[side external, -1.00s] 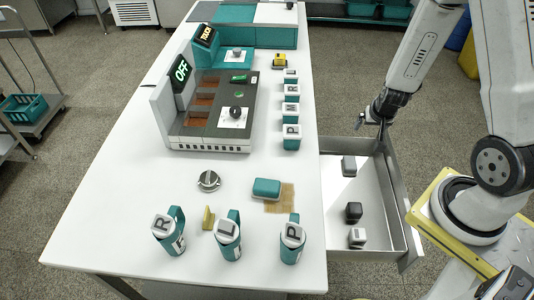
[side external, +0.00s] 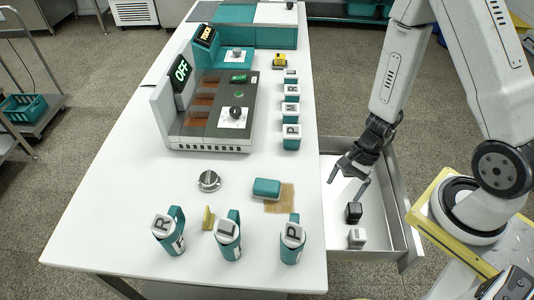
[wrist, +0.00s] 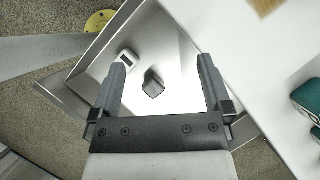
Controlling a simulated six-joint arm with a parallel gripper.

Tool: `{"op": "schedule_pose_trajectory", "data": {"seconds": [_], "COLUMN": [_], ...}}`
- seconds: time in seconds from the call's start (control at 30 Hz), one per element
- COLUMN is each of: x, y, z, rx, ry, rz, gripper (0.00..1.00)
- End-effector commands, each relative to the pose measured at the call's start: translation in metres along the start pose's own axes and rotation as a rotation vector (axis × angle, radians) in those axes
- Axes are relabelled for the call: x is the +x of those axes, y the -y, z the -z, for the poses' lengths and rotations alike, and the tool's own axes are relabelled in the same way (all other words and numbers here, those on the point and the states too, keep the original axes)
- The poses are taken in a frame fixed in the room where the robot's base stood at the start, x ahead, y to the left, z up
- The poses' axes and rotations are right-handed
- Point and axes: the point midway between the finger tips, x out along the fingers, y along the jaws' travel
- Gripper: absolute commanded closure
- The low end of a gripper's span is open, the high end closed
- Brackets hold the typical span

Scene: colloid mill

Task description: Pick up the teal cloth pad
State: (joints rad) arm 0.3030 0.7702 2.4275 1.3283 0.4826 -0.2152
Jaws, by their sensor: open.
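The teal cloth pad (side external: 267,188) lies on the white table, partly on a tan patch (side external: 283,199). My gripper (side external: 346,189) is over the open drawer, to the right of the pad and apart from it. Its jaws are open with nothing between them. In the wrist view, my gripper (wrist: 160,85) has its fingers spread above the drawer, with a dark block in view below. A teal object with a pale top stands at the right edge of that view; I cannot tell there what it is.
The open drawer (side external: 402,215) holds a black block (side external: 353,212) and a pale block (side external: 357,238). Teal lettered containers (side external: 229,240) stand along the table's front. A metal knob (side external: 209,180) and yellow wedge (side external: 208,217) are left of the pad. A machine (side external: 216,115) stands behind.

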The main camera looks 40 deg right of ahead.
Motion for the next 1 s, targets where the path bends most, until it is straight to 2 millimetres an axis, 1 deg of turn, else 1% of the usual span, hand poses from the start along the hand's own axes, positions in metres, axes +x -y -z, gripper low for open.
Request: {"op": "schedule_pose_trajectory", "data": {"seconds": [0.03, 0.2, 0.33, 0.5, 0.7, 1.0], "x": [0.005, 0.016, 0.02, 0.021, 0.017, 0.004], "y": [0.001, 0.013, 0.026, 0.046, 0.069, 0.09], "z": [-0.012, -0.045, -0.065, -0.082, -0.088, -0.081], "rx": [0.047, 0.207, 0.324, 0.466, 0.605, 0.729], "ry": [0.052, 0.21, 0.315, 0.429, 0.526, 0.591], "rz": [0.016, 0.1, 0.183, 0.312, 0.486, 0.728], "gripper": [0.0, 0.0, 0.0, 0.0, 0.0, 0.0]}}
